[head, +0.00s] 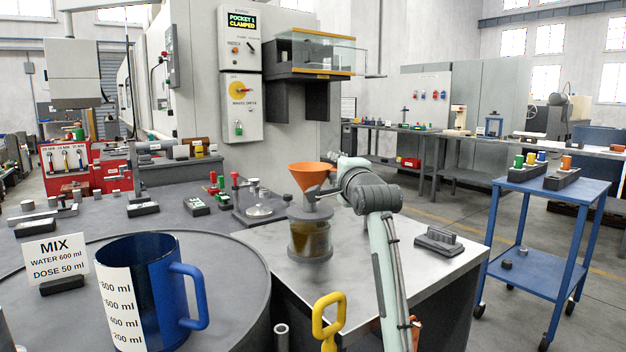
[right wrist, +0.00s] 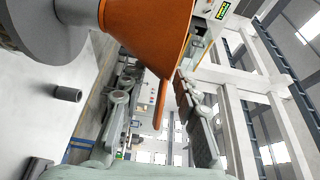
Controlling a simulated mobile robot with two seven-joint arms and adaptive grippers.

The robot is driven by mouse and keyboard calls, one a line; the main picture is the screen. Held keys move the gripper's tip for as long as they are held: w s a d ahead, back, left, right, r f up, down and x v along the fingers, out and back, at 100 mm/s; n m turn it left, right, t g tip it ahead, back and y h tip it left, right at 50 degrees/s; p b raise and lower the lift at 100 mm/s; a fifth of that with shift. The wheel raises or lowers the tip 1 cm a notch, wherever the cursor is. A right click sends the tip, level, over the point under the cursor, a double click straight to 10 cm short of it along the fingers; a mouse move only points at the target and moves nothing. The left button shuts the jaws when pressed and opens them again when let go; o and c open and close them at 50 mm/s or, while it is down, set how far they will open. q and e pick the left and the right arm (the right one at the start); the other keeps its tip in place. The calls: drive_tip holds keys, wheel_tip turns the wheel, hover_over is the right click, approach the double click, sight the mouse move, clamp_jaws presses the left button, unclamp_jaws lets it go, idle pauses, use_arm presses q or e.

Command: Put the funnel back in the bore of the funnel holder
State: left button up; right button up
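The orange funnel (head: 312,177) stands upright over the grey top (head: 310,213) of a clear jar (head: 311,240) with dark yellow contents. In the right wrist view the funnel's cone (right wrist: 145,35) is close, and a narrow orange tab (right wrist: 160,104) lies between the fingers. My right gripper (head: 333,184) is just right of the funnel. In its wrist view the fingers (right wrist: 158,108) stand apart, with gaps beside the tab. The funnel's lower end is hidden. I cannot surely identify the funnel holder; a dark grey fixture (head: 438,241) sits at the bench's right. My left gripper is out of view.
A yellow handle (head: 327,318) rises in front. The bench between jar and grey fixture is clear.

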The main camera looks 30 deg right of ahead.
drive_tip(key=shift+w+d, duration=0.2)
drive_tip(key=shift+w, duration=0.35)
clamp_jaws()
